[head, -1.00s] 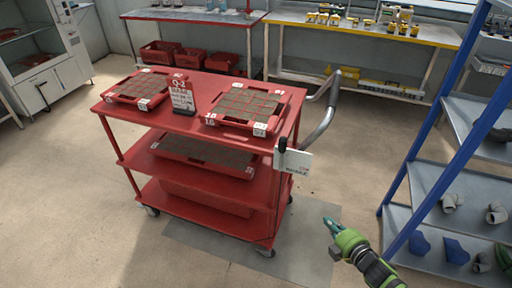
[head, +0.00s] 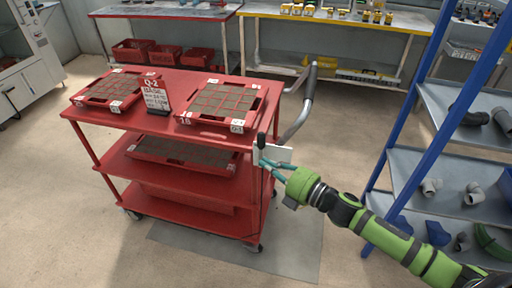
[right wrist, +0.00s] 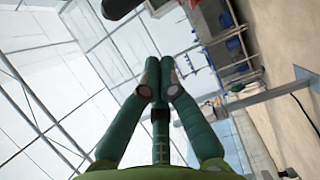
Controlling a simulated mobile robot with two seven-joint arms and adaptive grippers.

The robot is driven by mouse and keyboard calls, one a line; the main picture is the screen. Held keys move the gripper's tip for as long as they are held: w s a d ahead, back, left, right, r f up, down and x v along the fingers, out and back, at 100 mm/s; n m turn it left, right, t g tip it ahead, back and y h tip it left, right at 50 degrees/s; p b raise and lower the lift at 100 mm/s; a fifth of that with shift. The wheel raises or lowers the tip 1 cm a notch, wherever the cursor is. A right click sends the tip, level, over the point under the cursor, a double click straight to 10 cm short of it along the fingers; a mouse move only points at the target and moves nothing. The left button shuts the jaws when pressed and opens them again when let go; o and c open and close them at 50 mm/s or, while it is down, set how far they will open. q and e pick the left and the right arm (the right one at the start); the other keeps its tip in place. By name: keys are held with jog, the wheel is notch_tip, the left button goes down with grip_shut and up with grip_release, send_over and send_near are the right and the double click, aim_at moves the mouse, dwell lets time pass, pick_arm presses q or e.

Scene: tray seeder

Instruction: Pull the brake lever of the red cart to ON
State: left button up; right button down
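The red cart (head: 190,128) stands at the left centre in the head view. Its brake lever (head: 261,141), dark and upright, stands at the cart's right front corner beside a white plate (head: 284,155). My right gripper (head: 264,163) has its teal fingertips just below the lever's dark grip, in front of the plate. I cannot tell whether they touch. In the right wrist view my right gripper's fingertips (right wrist: 158,78) are close together with nothing seen between them. A dark rounded end (right wrist: 118,6), perhaps the lever grip, shows at the top edge. My left gripper is not in view.
Red seed trays (head: 217,103) and a sign (head: 156,98) stand on the cart's top. The cart's push handle (head: 304,103) curves out at the right. A blue-framed shelf (head: 408,125) stands close to my right arm. A yellow-edged bench (head: 335,22) is behind.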

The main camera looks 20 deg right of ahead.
aim_at(256, 148)
jog(key=w, duration=0.2)
jog(key=w+p, duration=0.1)
jog(key=w, duration=0.2)
jog(key=w+p, duration=0.1)
jog(key=w, duration=0.1)
jog(key=shift+w+a, duration=0.2)
jog(key=shift+a, duration=0.2)
